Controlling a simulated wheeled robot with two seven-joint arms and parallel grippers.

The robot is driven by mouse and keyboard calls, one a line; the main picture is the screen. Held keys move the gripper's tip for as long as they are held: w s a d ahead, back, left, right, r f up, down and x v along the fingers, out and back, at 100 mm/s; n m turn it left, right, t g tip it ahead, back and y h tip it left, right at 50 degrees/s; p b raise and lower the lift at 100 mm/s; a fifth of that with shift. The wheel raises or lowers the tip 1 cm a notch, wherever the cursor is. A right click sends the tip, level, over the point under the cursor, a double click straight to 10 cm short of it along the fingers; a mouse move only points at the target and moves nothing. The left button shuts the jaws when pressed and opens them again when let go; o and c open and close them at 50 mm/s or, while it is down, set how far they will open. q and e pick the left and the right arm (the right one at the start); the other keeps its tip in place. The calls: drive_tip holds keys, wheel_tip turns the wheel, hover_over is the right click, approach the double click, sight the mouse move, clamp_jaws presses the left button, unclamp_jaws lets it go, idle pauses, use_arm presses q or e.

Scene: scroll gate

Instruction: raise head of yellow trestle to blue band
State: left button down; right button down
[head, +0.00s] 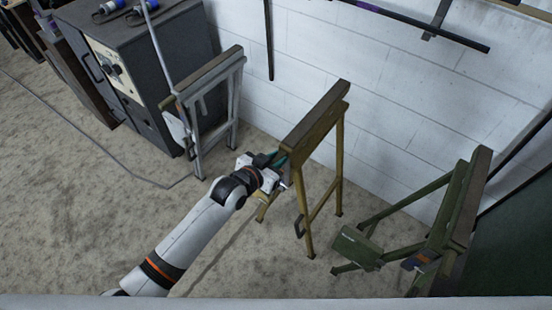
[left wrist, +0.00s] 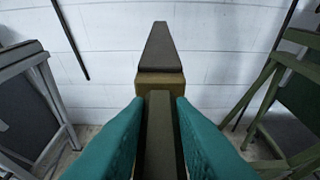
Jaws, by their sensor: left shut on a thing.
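The yellow trestle (head: 311,226) stands in the middle of the head view, its dark-topped head (head: 322,108) running away toward the wall. My left gripper (head: 280,159) is at the near end of this head. In the left wrist view the two teal fingers (left wrist: 158,135) are shut on a dark bar of the trestle, one on each side. Beyond them show a yellowish block (left wrist: 160,82) and the dark top (left wrist: 160,50). I cannot make out a blue band on the yellow trestle. My right gripper is not in view.
A grey trestle (head: 236,112) stands to the left, beside a dark cabinet (head: 165,60). A green trestle (head: 440,225) with a green box (head: 357,247) stands to the right. A white block wall (head: 390,100) is behind. Bare floor (head: 90,220) lies at the front left.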

use_arm(q)
drive_tip(key=c, duration=1.5)
unclamp_jaws()
drive_tip(key=shift+w+r, duration=0.2)
drive_tip(key=shift+r, duration=0.35)
drive_tip(key=shift+o, duration=1.3)
drive_tip(key=shift+s+f, duration=0.15)
drive_tip(key=shift+f, duration=0.05)
drive_tip(key=v, duration=1.2)
drive_tip(key=shift+b, duration=0.3)
drive_tip(key=shift+f, duration=0.1)
